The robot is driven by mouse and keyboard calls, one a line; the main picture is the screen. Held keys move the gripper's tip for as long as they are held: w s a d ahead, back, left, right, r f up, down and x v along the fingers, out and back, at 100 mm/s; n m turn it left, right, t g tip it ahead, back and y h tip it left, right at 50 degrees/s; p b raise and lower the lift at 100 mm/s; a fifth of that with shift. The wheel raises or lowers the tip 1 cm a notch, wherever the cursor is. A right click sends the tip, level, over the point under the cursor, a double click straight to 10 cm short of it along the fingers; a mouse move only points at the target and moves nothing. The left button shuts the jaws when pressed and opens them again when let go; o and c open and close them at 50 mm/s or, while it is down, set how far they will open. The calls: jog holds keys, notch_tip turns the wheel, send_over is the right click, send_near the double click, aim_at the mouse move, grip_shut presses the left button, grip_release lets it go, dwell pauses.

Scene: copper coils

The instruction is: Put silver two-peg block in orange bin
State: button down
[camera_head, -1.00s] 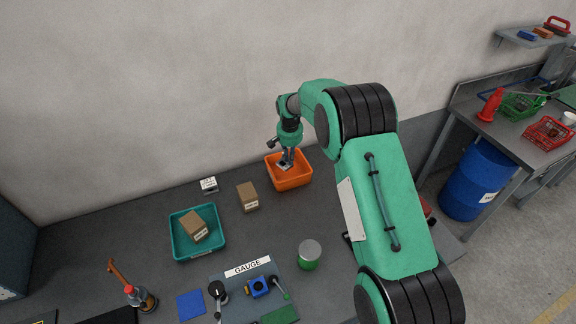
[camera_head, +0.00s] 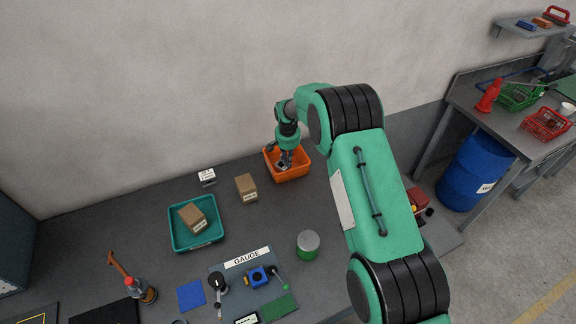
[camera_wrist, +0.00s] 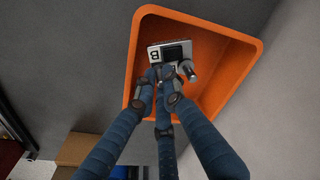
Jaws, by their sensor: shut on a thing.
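The orange bin (camera_head: 301,173) stands at the back right of the dark bench, near the wall. It also fills the middle of the wrist view (camera_wrist: 252,48). My gripper (camera_head: 285,158) points down into the bin's opening. In the wrist view my three-fingered gripper (camera_wrist: 160,82) is shut on the silver two-peg block (camera_wrist: 155,53). The block shows a pale face marked "B", a black patch and one silver peg. It is inside the bin's outline; whether it touches the floor I cannot tell. The fingers hide part of it.
A brown box (camera_head: 246,188) and a small white labelled block (camera_head: 207,177) stand left of the bin. A teal tray (camera_head: 180,245) holds another brown box (camera_head: 191,217). A green can (camera_head: 308,246) and a gauge board (camera_head: 222,271) lie nearer. Bare bench lies between them.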

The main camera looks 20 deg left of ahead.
aim_at(288, 168)
dwell(0.3)
jog(key=shift+f, duration=1.9)
jog(key=shift+f, duration=0.1)
jog(key=c, duration=2.1)
grip_release()
jog(key=shift+s+d+r, duration=0.1)
jog(key=shift+s+r, duration=0.1)
jog(key=shift+r, duration=1.8)
jog(key=shift+s+d+r, duration=0.1)
jog(key=shift+s+r, duration=0.15)
jog(key=shift+r, duration=1.75)
jog(key=shift+s+r, duration=0.2)
jog(key=shift+r, duration=1.8)
